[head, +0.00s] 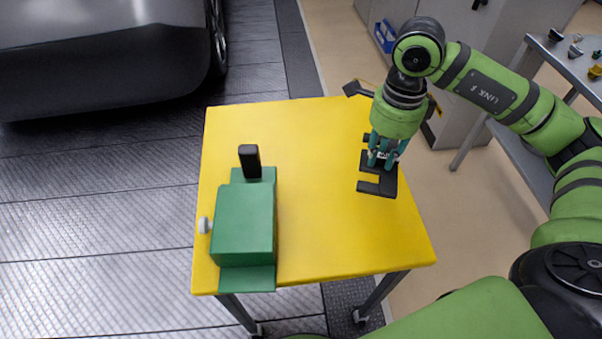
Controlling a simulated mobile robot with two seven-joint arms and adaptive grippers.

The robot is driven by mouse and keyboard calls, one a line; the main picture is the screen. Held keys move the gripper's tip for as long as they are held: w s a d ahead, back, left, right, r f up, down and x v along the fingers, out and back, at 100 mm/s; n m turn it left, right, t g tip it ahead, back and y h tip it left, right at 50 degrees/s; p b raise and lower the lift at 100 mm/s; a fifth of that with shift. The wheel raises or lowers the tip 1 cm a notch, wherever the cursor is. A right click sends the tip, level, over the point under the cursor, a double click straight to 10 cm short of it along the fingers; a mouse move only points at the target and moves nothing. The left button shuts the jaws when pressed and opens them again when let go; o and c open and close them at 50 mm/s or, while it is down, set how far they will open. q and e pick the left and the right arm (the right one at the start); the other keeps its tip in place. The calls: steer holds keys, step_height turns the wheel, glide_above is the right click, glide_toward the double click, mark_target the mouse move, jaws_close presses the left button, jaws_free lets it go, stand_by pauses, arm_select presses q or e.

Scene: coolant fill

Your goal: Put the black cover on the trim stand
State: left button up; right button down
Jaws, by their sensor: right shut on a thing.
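The black cover (387,181) is a dark, flat piece with notches in its left edge, over the right part of the yellow table. My right gripper (383,160) points down and is shut on it, and its teal fingers hide part of the piece. I cannot tell whether the cover touches the table or hangs just above it. No thing in view is clearly marked as the trim stand; I cannot tell whether part of the dark shape under the gripper belongs to it. My left gripper is not in view.
A green block-shaped unit (243,222) with an upright black post (250,161) and a white knob (204,225) stands on the left of the yellow table (315,200). The table's middle is clear. A car (100,60) is at upper left, a grey cart (560,60) at upper right.

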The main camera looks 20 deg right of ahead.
steer(key=d+f+m+b, duration=0.1)
steer(key=d+m, duration=0.3)
steer(key=m, duration=0.3)
steer(key=m+p, duration=0.2)
glide_above(352, 165)
step_height(352, 165, down, 7)
steer(key=shift+r, duration=0.15)
step_height(352, 165, down, 4)
steer(key=shift+r+p, duration=0.15)
steer(key=shift+p, duration=0.45)
steer(key=shift+f, duration=0.25)
steer(key=shift+f, duration=0.2)
steer(key=c, duration=1.1)
jaws_free()
